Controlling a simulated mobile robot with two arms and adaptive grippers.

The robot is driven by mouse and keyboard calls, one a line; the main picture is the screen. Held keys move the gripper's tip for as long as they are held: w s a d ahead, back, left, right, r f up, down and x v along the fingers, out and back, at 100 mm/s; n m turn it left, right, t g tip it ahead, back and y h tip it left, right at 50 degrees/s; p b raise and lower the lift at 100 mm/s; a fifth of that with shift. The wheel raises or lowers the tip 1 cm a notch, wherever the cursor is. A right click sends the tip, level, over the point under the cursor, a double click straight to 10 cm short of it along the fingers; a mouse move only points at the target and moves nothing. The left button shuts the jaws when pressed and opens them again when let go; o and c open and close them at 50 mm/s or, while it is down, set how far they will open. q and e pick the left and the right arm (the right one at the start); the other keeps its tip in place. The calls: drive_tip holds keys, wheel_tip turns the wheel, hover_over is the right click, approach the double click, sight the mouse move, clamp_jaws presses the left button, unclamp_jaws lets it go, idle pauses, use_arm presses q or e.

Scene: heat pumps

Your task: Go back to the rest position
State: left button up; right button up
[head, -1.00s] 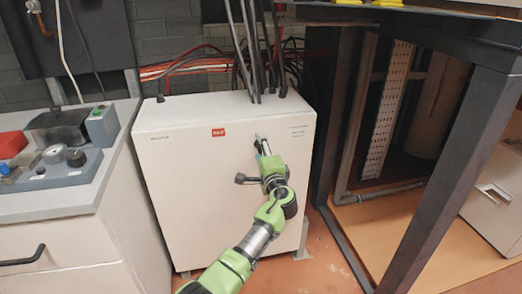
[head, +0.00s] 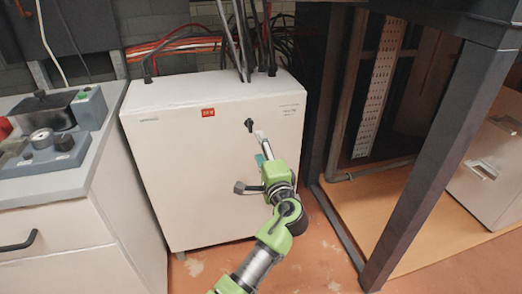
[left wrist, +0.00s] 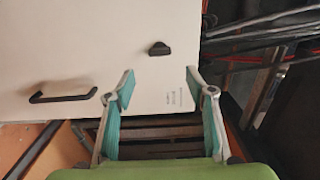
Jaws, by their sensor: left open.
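The white heat pump cabinet (head: 190,165) stands against the wall, with a small red label near its top. A black knob (head: 249,125) is on its front. A black handle (head: 247,188) sits lower, partly hidden by my arm. My left gripper (head: 262,148) is in front of the cabinet's right side, just below the knob in the head view. In the left wrist view the gripper (left wrist: 161,86) is open with nothing between its fingers. The knob (left wrist: 160,49) and the handle (left wrist: 62,95) there lie clear of the fingertips. My right gripper is not in view.
A grey-topped counter (head: 75,170) with a device on it stands at the left. A dark metal table frame (head: 430,165) is close on the right. Cables (head: 245,45) rise from the cabinet top. Orange floor is open in front of the cabinet.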

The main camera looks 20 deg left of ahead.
use_arm(q)
drive_tip(key=shift+s+d, duration=0.1)
drive_tip(key=shift+s, duration=0.05)
drive_tip(key=shift+f, duration=0.1)
